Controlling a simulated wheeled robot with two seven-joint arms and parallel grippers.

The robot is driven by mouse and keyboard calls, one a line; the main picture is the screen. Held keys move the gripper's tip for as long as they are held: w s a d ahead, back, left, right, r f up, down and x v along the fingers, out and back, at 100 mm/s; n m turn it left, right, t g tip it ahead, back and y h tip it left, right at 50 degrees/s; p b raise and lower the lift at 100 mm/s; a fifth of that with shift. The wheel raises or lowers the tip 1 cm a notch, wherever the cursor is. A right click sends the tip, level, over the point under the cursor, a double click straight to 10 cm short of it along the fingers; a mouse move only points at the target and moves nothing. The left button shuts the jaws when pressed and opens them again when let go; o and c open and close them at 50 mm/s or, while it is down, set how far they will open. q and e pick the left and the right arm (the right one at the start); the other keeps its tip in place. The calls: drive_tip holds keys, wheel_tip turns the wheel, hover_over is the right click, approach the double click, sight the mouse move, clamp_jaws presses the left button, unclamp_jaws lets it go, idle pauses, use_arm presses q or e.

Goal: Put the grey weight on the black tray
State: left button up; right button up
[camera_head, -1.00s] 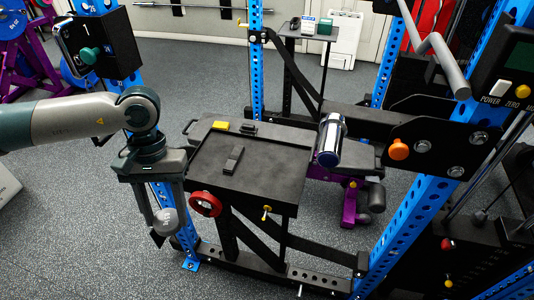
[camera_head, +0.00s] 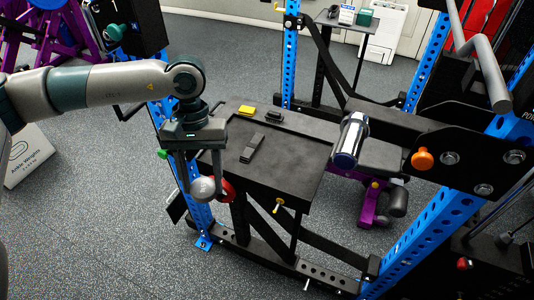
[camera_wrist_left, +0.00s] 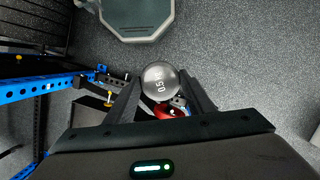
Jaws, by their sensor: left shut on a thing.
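The grey weight (camera_head: 203,189) is a round ball held between the fingers of my left gripper (camera_head: 204,182). It also shows in the left wrist view (camera_wrist_left: 159,82), with a marking on its face, between the two dark fingers (camera_wrist_left: 160,95). In the head view my left gripper points down, in front of the near left corner of the black tray (camera_head: 290,180). The tray is a flat black surface with a low rim, fixed at the blue rack. My right gripper does not show.
On the tray lie a yellow block (camera_head: 246,111), a dark clip-like object (camera_head: 252,148) and another dark item (camera_head: 275,115). A red knob (camera_head: 229,190) sits by the tray's left corner.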

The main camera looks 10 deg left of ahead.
use_arm(q)
drive_tip(key=w+d+f+n+t, duration=0.1)
drive_tip(key=w+d+n+t, duration=0.2)
drive_tip(key=w+d+n, duration=0.6)
drive_tip(key=w+d+n+t+h, duration=0.1)
drive_tip(key=w+d+n+t, duration=0.1)
drive_tip(key=w+d+n, duration=0.8)
drive_tip(key=shift+w+d+f+n+t+p, duration=0.3)
drive_tip(key=shift+w+n, duration=0.85)
drive_tip(key=shift+n, duration=3.75)
drive_tip(key=shift+a+f, duration=0.15)
drive_tip(key=p, duration=0.3)
hover_over(289, 163)
drive_tip(key=x, duration=0.3)
drive_tip(key=s+x, duration=0.1)
drive_tip(key=x, duration=0.1)
drive_tip(key=shift+a+f, duration=0.25)
drive_tip(key=shift+f, duration=0.2)
drive_tip(key=shift+w+f, duration=0.1)
drive_tip(key=shift+f, duration=0.15)
